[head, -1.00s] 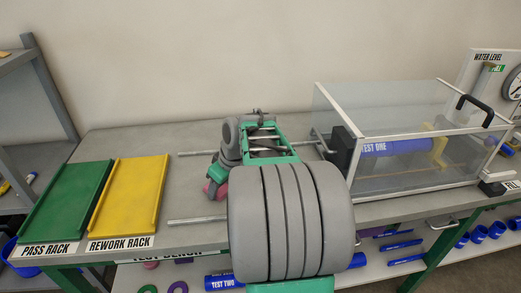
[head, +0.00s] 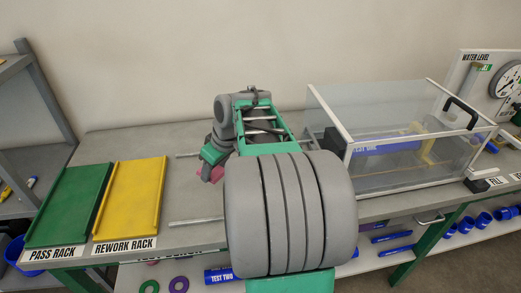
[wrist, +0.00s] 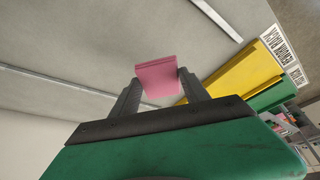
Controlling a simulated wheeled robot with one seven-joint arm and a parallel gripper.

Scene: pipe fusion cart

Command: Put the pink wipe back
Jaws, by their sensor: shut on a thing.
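The pink wipe (wrist: 157,76) is a small folded pink pad between the tips of my gripper's two dark fingers in the wrist view. My gripper (wrist: 155,92) is shut on it. In the head view the wipe (head: 211,175) shows as a pink patch just below the green body of my gripper, over the grey test bench (head: 130,140). My arm hides part of the bench behind and to the right of it. How high the wipe is above the bench is hard to tell.
A yellow rework rack (head: 131,200) and a green pass rack (head: 68,206) lie to the left. Two metal rails (head: 197,221) lie on the bench near my arm. A clear tank (head: 400,185) holding a blue tube stands right. Bare bench lies between the racks and my gripper.

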